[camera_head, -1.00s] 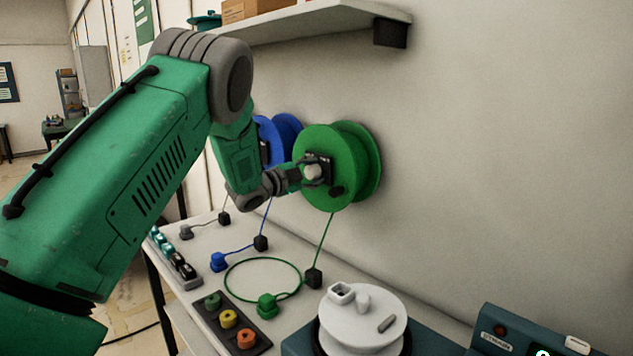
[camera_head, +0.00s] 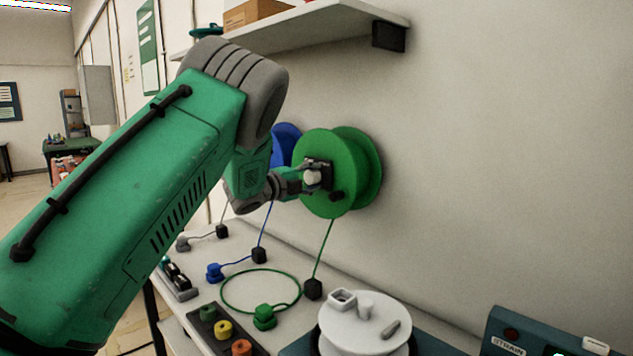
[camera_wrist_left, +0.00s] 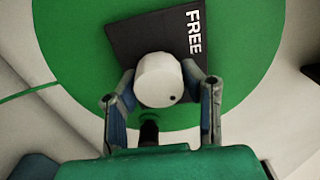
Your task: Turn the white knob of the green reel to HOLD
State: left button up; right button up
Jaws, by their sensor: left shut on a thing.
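The green reel (camera_head: 341,204) is on the wall, with a black plate at the middle of its face. The white knob (camera_head: 313,178) sits on that plate; it also shows in the left wrist view (camera_wrist_left: 158,80) with a small dark dot near its lower right edge. The plate (camera_wrist_left: 128,38) reads FREE at its right side; no HOLD word can be read. My left gripper (camera_wrist_left: 160,88) is shut on the knob, one finger on each side; in the head view it (camera_head: 311,175) reaches the reel from the left. My right gripper is not in view.
A blue reel (camera_head: 286,138) is partly hidden behind my left arm. A shelf (camera_head: 310,28) juts out above. A green cord runs from the reel to a black block (camera_head: 313,289) on the bench. A white turntable-like disc (camera_head: 350,335) stands at the front.

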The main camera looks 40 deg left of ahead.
pick_arm(q)
jog(key=shift+s+a+f, duration=0.1)
jog(key=shift+s+f, duration=0.05)
jog(key=shift+f, duration=0.35)
jog(key=o, duration=1.2)
jog(key=shift+a+r, duration=0.1)
jog(key=shift+r, duration=0.1)
jog(key=shift+s, duration=0.15)
jog(key=s, duration=0.7)
jog(key=s+a, duration=0.1)
jog(key=s, duration=0.3)
jog(key=shift+s+a+f, duration=0.1)
jog(key=shift+s, duration=0.25)
